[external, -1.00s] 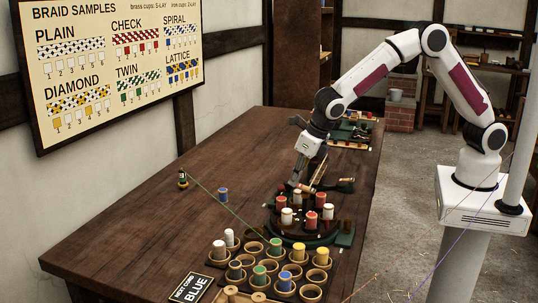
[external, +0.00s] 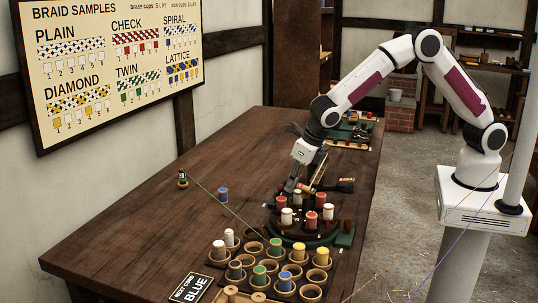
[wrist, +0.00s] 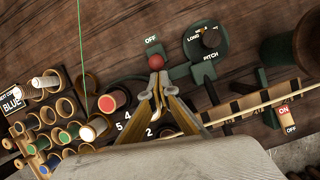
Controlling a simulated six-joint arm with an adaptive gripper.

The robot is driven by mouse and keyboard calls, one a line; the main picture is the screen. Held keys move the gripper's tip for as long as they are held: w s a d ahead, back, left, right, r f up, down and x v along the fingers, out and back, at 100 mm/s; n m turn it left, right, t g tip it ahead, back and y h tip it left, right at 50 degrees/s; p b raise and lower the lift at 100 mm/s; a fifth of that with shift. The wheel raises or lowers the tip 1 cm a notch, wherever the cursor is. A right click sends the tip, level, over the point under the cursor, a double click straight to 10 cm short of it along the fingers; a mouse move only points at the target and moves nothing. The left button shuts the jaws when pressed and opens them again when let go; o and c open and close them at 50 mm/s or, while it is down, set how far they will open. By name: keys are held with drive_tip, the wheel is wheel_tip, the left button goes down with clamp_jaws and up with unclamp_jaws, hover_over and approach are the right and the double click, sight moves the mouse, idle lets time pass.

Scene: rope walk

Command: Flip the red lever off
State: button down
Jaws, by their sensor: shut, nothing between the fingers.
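The red lever's round knob (wrist: 156,61) shows in the wrist view, just beyond my fingertips. It sits by a green plate marked OFF (wrist: 151,40), with the label just past the knob. My gripper (wrist: 158,80) is shut and empty, its tips right beside the knob; I cannot tell whether they touch it. In the external view my gripper (external: 290,187) points down at the far side of the round braiding stand. The lever cannot be made out clearly there.
Several red and white bobbins (external: 309,219) stand on the stand close to my gripper. A dial marked PITCH (wrist: 207,42) and a red ON/OFF switch (wrist: 284,111) are nearby. A rack of cups (external: 317,276) stands in front. The table's left side is mostly clear.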

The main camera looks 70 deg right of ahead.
sight(281, 186)
drive_tip(key=shift+w+r, duration=0.2)
drive_tip(key=shift+w, duration=0.2)
drive_tip(key=shift+w+r, duration=0.25)
drive_tip(key=shift+w, duration=0.35)
drive_tip(key=shift+w+r, duration=0.2)
drive_tip(key=shift+w, duration=0.4)
drive_tip(key=shift+w+r, duration=0.15)
drive_tip(key=shift+w, duration=1.35)
drive_tip(key=shift+r, duration=0.15)
drive_tip(key=v, duration=1.1)
drive_tip(key=shift+r, duration=0.35)
drive_tip(key=shift+s+m, duration=0.1)
drive_tip(key=shift+m, duration=0.2)
